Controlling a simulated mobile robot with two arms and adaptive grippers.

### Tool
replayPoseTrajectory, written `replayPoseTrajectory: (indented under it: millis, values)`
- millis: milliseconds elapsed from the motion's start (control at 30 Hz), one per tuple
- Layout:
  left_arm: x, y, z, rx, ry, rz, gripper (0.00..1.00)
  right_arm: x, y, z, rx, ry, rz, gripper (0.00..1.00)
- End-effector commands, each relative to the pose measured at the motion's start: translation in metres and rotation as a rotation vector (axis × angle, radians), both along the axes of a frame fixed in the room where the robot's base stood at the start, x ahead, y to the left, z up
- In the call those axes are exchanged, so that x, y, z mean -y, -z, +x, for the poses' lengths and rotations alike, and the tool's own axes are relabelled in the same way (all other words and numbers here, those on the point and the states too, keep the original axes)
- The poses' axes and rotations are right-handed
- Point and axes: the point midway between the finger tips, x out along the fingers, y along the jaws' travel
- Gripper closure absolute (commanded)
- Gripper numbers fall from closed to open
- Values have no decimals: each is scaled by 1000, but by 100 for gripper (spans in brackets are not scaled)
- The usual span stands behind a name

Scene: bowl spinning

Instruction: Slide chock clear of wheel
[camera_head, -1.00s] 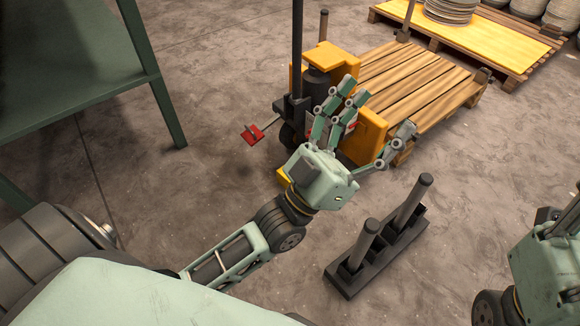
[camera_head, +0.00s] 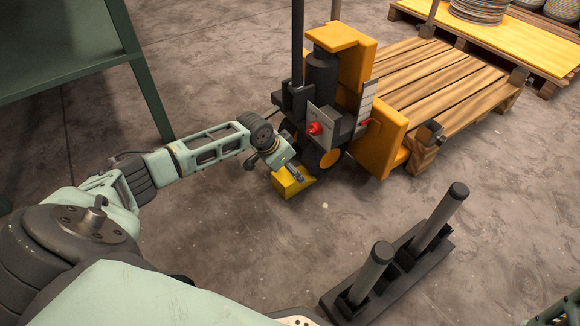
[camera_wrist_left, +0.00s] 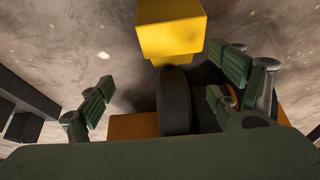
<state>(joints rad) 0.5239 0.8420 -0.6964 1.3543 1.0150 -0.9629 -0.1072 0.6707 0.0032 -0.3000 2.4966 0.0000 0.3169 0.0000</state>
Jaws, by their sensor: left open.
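The yellow chock (camera_head: 292,183) sits on the floor against the small dark front wheel (camera_head: 322,158) of the yellow pallet truck. In the left wrist view the chock (camera_wrist_left: 170,32) is at the top centre, with the wheel (camera_wrist_left: 175,100) just below it. My left gripper (camera_head: 287,167) is low beside the chock, with its hand seen end-on and partly covering it. In the left wrist view my left gripper (camera_wrist_left: 160,75) has its fingers spread wide, with nothing between them gripped. Contact with the chock cannot be told. Only a green sliver of my right arm shows at the bottom right corner.
A dark rack with two upright posts (camera_head: 400,262) stands on the floor at lower right. A wooden pallet (camera_head: 430,75) lies behind the truck. A green table (camera_head: 60,60) is at upper left. The floor between chock and rack is clear.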

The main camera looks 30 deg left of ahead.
Motion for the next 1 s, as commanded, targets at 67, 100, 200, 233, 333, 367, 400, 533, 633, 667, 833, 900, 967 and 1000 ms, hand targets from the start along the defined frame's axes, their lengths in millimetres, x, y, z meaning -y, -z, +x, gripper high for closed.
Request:
replayPoseTrajectory:
  millis: [67,100,200,233,333,367,400,533,633,667,833,900,967,1000]
  values:
    - [-16,5,-5,-39,-20,12,16,0,2,-6,15,0,0,60]
    - [-20,6,-7,-53,-26,15,16,0,1,-7,17,0,0,60]
    - [-22,6,-9,-64,-30,16,16,0,0,-8,18,1,-1,60]
    - [-22,6,-9,-65,-30,17,16,0,0,-7,18,1,-1,60]
    - [-22,5,-9,-63,-29,16,16,0,0,-7,17,1,-1,60]
    - [-22,5,-9,-63,-29,16,16,0,0,-7,17,0,0,60]
    - [-22,5,-9,-63,-29,16,16,0,0,-7,17,1,-1,60]
    - [-21,9,-8,-62,-28,17,16,0,4,-7,17,1,-1,60]
    - [-20,19,-5,-61,-28,16,16,0,12,-7,17,1,-1,60]
    - [-20,22,-4,-61,-29,16,16,0,16,-7,17,1,-1,60]
    - [-16,47,5,-61,-28,16,16,0,38,-7,17,1,-1,60]
    - [-15,55,9,-60,-28,16,16,0,46,-7,17,1,-1,60]
    - [-14,62,11,-60,-28,16,16,0,53,-7,18,1,-1,60]
    - [-14,65,13,-61,-28,16,16,0,56,-7,18,1,-1,60]
